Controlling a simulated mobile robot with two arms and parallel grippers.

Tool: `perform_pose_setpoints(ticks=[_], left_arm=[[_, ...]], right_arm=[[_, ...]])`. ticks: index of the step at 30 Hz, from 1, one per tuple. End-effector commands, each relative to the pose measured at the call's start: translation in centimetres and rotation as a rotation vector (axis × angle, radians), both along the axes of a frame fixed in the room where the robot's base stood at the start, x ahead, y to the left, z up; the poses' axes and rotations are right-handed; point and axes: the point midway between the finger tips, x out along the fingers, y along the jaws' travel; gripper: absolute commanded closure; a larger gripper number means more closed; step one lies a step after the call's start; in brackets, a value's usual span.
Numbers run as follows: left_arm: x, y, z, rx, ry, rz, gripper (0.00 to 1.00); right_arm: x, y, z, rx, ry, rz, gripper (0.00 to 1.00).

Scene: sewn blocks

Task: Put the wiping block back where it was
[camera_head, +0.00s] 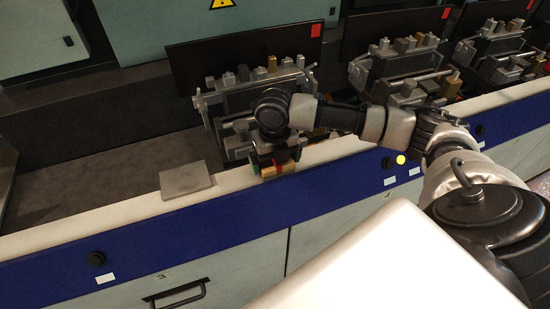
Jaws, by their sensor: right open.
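A small tan and reddish block (268,171), which looks like the wiping block, sits on the pale ledge at the front of the machine. My right gripper (275,164) points down over it, with its dark fingers around the block's upper part. The jaws are open. The gripper hides most of the block's top and back, and I cannot tell whether a finger touches it. My left gripper is not in view.
A flat grey plate (186,179) lies on the ledge to the left. Behind the gripper stands a metal fixture (235,98) with several small blocks along its top. More such fixtures (398,68) stand to the right. The blue front panel (190,230) has buttons.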

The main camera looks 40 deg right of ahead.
Motion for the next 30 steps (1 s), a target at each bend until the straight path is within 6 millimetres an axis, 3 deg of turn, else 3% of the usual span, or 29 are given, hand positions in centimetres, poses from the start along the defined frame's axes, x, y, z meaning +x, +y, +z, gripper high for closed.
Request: perform_pose_setpoints(ticks=[5, 18, 24, 30], left_arm=[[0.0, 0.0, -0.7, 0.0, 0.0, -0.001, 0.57], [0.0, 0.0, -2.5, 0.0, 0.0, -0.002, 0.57], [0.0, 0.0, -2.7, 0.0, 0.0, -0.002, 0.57], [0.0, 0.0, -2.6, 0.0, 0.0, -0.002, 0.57]], right_arm=[[0.1, 0.0, 1.9, 0.001, -0.005, 0.0, 0.0], [0.2, 0.0, 10.6, 0.002, -0.006, 0.0, 0.0], [0.1, 0.0, 12.0, 0.001, -0.001, -0.001, 0.0], [0.1, 0.0, 12.1, 0.001, 0.0, -0.001, 0.0]])
